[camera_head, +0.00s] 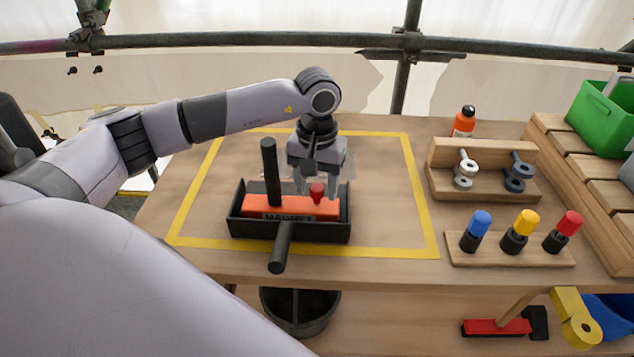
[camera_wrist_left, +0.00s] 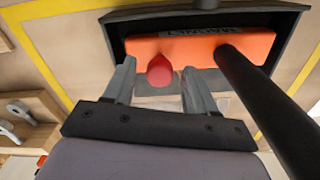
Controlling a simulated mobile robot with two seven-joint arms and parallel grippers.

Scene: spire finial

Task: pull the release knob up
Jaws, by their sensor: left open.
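The release knob (camera_head: 317,192) is small and red and stands on an orange block (camera_head: 292,207) labelled MAGNET. The block lies in a dark tray (camera_head: 240,230) with a black upright post and a black handle at the front. My left gripper (camera_head: 320,183) points down over the knob with its fingers apart. In the left wrist view the knob (camera_wrist_left: 160,70) sits between the two open fingertips (camera_wrist_left: 157,84), nearer the left finger, with a gap to the right one. I cannot tell whether either finger touches it. My right gripper is not in view.
Yellow tape (camera_head: 425,215) frames the work area on the wooden table. At right stand a wooden rack with eyebolts (camera_head: 485,170), a board with blue, yellow and red pegs (camera_head: 510,250), and an orange bottle (camera_head: 464,122). The black post (camera_head: 271,172) rises close beside my gripper.

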